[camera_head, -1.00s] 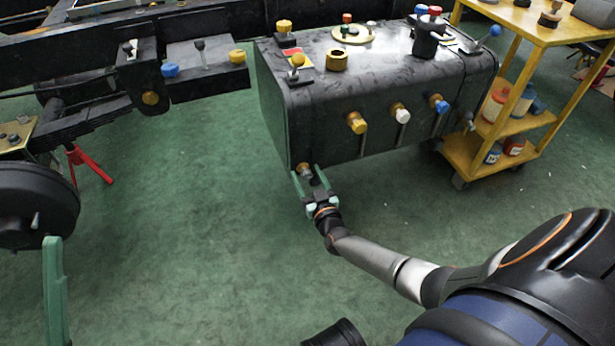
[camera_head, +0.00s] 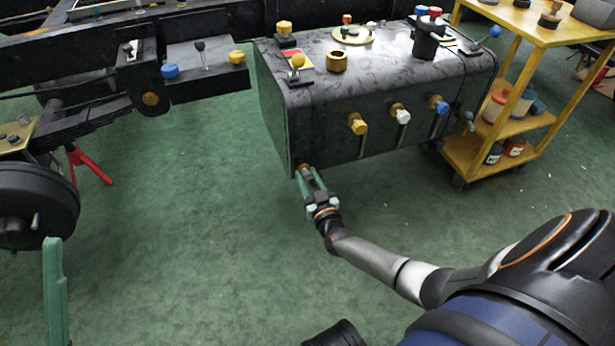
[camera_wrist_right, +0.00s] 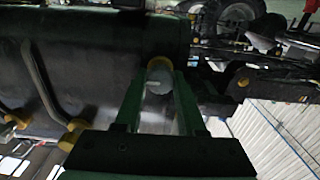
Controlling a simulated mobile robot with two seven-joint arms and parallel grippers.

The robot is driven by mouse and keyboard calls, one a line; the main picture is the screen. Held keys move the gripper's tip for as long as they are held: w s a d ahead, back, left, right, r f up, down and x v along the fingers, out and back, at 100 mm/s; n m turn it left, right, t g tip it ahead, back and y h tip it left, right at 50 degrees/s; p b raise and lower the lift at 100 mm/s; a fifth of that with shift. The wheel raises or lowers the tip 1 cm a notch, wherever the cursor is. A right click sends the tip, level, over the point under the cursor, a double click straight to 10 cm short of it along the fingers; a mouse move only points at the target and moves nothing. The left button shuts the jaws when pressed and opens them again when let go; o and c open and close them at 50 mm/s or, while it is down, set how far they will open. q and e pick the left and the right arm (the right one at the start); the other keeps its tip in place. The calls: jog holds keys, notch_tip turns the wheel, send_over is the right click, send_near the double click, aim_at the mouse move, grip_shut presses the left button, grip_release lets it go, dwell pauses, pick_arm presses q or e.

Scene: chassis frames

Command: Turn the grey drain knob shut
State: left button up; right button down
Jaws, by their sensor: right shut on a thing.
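The grey drain knob (camera_wrist_right: 159,82) sits on a round yellow fitting at the low front left corner of the black tank (camera_head: 345,145). In the head view the knob is mostly hidden by the fingers. My right gripper (camera_head: 309,181) reaches the knob from below and in front, and is shut on it. In the right wrist view the two green fingers of my right gripper (camera_wrist_right: 160,98) lie on either side of the knob. At the lower left of the head view stands one green upright piece, which looks like a finger of my left gripper (camera_head: 55,285); its jaw gap does not show.
The tank front carries yellow, white and blue valve handles (camera_head: 358,123) above and right of the knob. A yellow cart (camera_head: 480,155) stands to the right. A red stand (camera_head: 88,165) and a black drum (camera_head: 30,205) are at left. The green floor between is clear.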

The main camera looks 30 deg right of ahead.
jog(key=m, duration=0.5)
jog(key=shift+f, duration=0.1)
jog(key=m, duration=0.4)
jog(key=shift+d, duration=0.1)
jog(key=m, duration=0.4)
jog(key=shift+f+m, duration=0.1)
jog(key=shift+m, duration=0.3)
jog(key=m, duration=0.4)
jog(key=shift+s, duration=0.1)
jog(key=shift+m, duration=0.3)
jog(key=c, duration=0.5)
grip_release()
